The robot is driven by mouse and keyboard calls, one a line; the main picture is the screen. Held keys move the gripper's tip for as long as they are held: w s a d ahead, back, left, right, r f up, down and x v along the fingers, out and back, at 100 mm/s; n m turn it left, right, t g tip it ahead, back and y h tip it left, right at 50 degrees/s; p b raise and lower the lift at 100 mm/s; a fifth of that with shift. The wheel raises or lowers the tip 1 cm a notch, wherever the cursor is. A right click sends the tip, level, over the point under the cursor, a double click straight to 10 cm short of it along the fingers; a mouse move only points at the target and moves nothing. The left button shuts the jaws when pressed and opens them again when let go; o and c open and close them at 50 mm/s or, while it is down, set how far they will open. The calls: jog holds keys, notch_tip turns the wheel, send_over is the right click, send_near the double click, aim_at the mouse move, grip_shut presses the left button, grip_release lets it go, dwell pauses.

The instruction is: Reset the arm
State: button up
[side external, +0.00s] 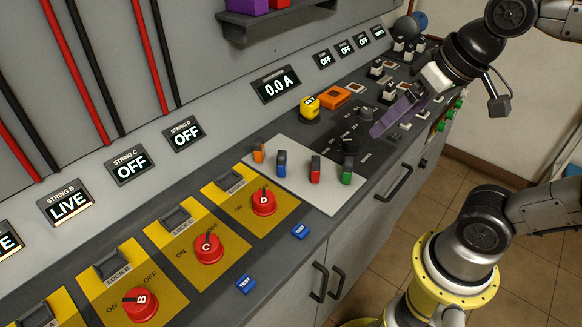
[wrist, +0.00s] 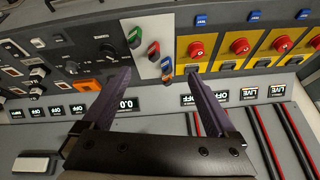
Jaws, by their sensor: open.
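My gripper (side external: 380,126) is over the right part of the console, beside the black dial panel. Its purple fingers show at the bottom of the wrist view (wrist: 160,75), spread apart with nothing between them. In the side view the near finger overlaps the console, so its height above the surface is hard to tell. The wrist view looks down on the console (side external: 290,218) and its wall displays.
A white plate (side external: 290,180) holds several small coloured pieces. Left of it are red knobs (side external: 264,201) on yellow panels. A yellow button (side external: 310,107) and an orange block (side external: 335,97) stand near my gripper. Black switches (side external: 389,92) crowd the right end. A purple-loaded shelf (side external: 275,24) hangs above.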

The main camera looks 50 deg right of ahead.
jog(key=s+f, duration=0.1)
jog(key=s+f+n, duration=0.1)
jog(key=f, duration=0.1)
jog(key=s+f+n, duration=0.1)
jog(key=shift+d+f, duration=0.15)
jog(key=shift+d, duration=0.05)
